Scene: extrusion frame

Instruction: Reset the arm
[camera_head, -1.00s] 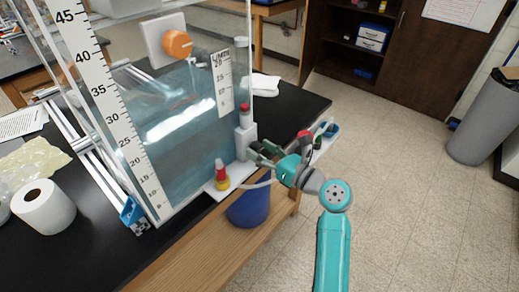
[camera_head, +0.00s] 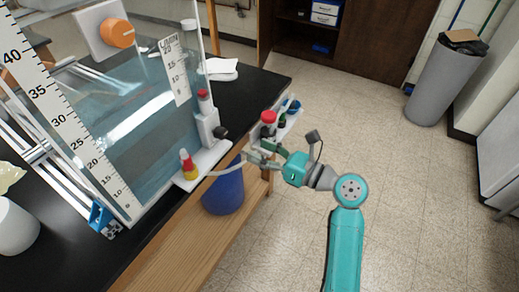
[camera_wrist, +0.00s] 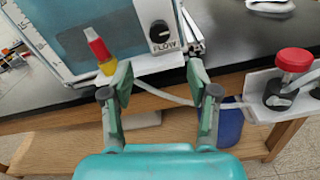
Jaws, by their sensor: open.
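My gripper (camera_head: 256,157) is at the end of my teal arm, in front of the table edge beside the water tank. In the wrist view my gripper (camera_wrist: 158,92) has its two fingers well apart with nothing held between them. Behind the fingers, the wrist view shows a black FLOW knob (camera_wrist: 160,32) on a white block and a red and yellow fitting (camera_wrist: 99,48). A pale hose passes behind the fingers.
The glass tank (camera_head: 130,110) with rulers stands on the black table (camera_head: 250,92). A red-capped valve (camera_head: 268,118) on a small shelf is close to my gripper. A blue bucket (camera_head: 223,192) stands below the edge.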

